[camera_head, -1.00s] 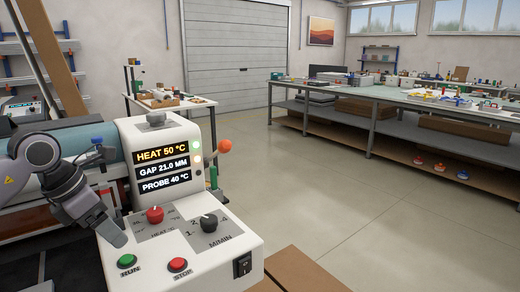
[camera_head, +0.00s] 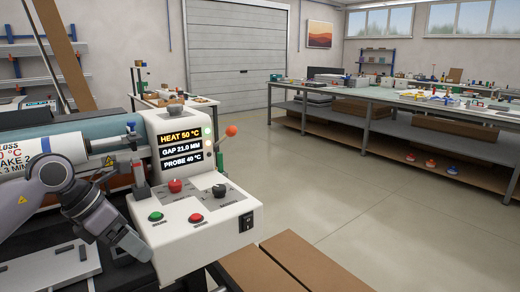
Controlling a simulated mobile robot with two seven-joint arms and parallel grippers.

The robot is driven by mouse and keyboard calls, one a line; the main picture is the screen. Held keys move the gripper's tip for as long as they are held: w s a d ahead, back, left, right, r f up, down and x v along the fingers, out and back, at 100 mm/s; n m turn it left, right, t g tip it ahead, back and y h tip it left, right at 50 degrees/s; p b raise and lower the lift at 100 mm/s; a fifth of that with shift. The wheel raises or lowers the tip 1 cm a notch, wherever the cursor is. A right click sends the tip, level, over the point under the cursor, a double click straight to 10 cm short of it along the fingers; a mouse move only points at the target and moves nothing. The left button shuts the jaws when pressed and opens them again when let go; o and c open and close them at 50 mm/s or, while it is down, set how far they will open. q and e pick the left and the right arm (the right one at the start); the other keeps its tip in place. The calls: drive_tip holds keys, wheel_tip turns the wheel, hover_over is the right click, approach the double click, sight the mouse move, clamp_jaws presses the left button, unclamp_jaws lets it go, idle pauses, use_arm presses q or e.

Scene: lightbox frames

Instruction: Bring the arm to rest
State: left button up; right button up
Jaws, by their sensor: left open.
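My left arm comes in from the left, and its grey gripper (camera_head: 142,252) points down and right. It is open, with nothing seen between its fingers. It is at the left side of the white control box (camera_head: 185,240); I cannot tell whether they touch. The box carries a green button (camera_head: 155,216), a red button (camera_head: 196,218), a red knob (camera_head: 175,185) and a black knob (camera_head: 219,190). Its display (camera_head: 181,147) reads HEAT 50 °C, GAP 21.0 MM, PROBE 40 °C. My right gripper is out of view.
A roller machine (camera_head: 75,145) with a labelled white roll (camera_head: 40,152) stands behind my arm. Brown boards or boxes (camera_head: 290,262) lie in front of the control box. A long grey workbench (camera_head: 400,127) stands at the back right. The floor between is clear.

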use_arm(q)
drive_tip(key=s+d+f+n+h, duration=0.1)
drive_tip(key=s+d+n+h, duration=0.2)
drive_tip(key=d+h, duration=0.4)
drive_tip(key=s+d+f+n+h, duration=0.25)
drive_tip(key=d+h, duration=0.25)
drive_tip(key=d, duration=0.5)
drive_tip(key=s+a+f+n+t+y+p, duration=0.1)
drive_tip(key=a+f+n+t+y, duration=0.5)
drive_tip(key=n, duration=0.7)
drive_tip(key=s+a+f+n+t+y+p, duration=0.1)
drive_tip(key=a+f+n+t+y, duration=0.15)
drive_tip(key=f+n+t, duration=0.8)
drive_tip(key=s+a+f+n+g+y, duration=0.2)
drive_tip(key=s+f+n+g+y, duration=0.1)
drive_tip(key=s+f+n+g, duration=0.1)
drive_tip(key=s+a+f+n+g+y, duration=0.2)
drive_tip(key=s+f+n+g, duration=0.3)
drive_tip(key=s+n, duration=0.4)
drive_tip(key=shift+s+a+f+y, duration=0.25)
drive_tip(key=shift+s+f+y, duration=0.35)
drive_tip(key=shift+y, duration=0.15)
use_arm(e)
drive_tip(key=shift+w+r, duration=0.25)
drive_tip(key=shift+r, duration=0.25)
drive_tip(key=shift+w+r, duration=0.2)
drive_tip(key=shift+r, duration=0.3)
use_arm(q)
drive_tip(key=shift+r, duration=0.1)
